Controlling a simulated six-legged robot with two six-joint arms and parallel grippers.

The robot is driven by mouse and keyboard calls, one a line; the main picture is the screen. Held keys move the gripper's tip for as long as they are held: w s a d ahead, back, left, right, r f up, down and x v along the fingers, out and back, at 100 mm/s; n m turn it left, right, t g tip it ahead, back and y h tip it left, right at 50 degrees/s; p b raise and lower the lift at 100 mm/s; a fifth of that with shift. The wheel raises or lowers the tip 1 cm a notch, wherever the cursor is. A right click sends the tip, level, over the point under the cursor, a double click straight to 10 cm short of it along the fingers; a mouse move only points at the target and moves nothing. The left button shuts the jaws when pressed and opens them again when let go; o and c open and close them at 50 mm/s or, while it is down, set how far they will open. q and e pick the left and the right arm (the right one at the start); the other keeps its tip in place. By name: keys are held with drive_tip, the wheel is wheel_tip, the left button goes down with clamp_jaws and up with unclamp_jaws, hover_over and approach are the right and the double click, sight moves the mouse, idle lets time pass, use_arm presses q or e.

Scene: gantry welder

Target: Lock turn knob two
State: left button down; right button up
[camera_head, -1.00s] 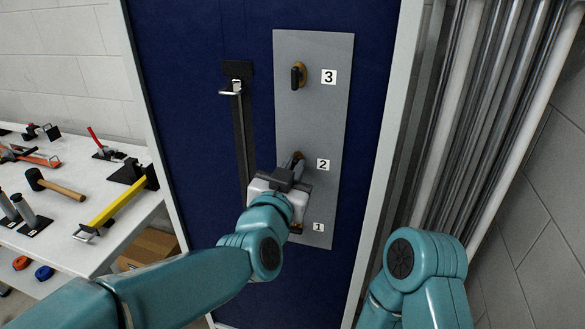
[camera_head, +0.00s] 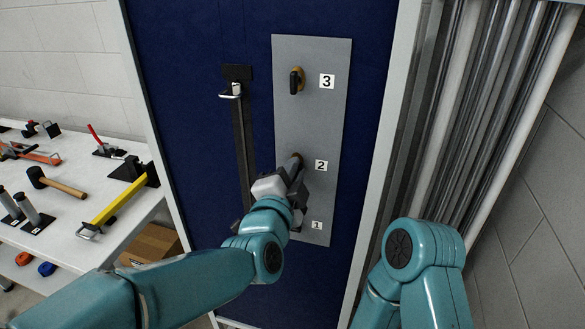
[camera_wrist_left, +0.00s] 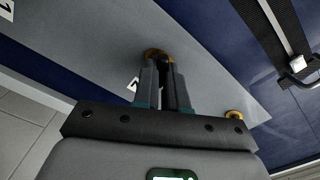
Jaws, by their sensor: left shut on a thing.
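Turn knob two sits beside the label 2 (camera_head: 321,165) on the grey panel (camera_head: 312,115). In the head view, my left gripper (camera_head: 294,168) reaches the knob from below and mostly hides it. In the left wrist view, the fingers of my left gripper (camera_wrist_left: 166,80) are closed around knob two (camera_wrist_left: 155,53), whose yellow base shows beyond the tips. The gripper is rolled relative to the panel. Knob three (camera_head: 296,80) points up and down beside the label 3. Knob one is hidden behind my left wrist. My right gripper is out of view.
A black vertical bar with a metal handle (camera_head: 231,91) runs left of the panel on the blue door (camera_head: 185,90). A white table (camera_head: 120,225) with several tools stands at the left. Metal pipes (camera_head: 470,110) line the right side.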

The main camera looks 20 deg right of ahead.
use_arm(q)
drive_tip(key=m+p, duration=0.1)
drive_tip(key=m, duration=0.4)
drive_tip(key=shift+f+m, duration=0.15)
drive_tip(key=shift+m, duration=0.15)
idle(0.4)
drive_tip(key=c, duration=1.2)
unclamp_jaws()
drive_tip(key=shift+s, duration=0.1)
drive_tip(key=b+v, duration=0.3)
drive_tip(key=v, duration=1.3)
drive_tip(key=shift+s+a, duration=0.1)
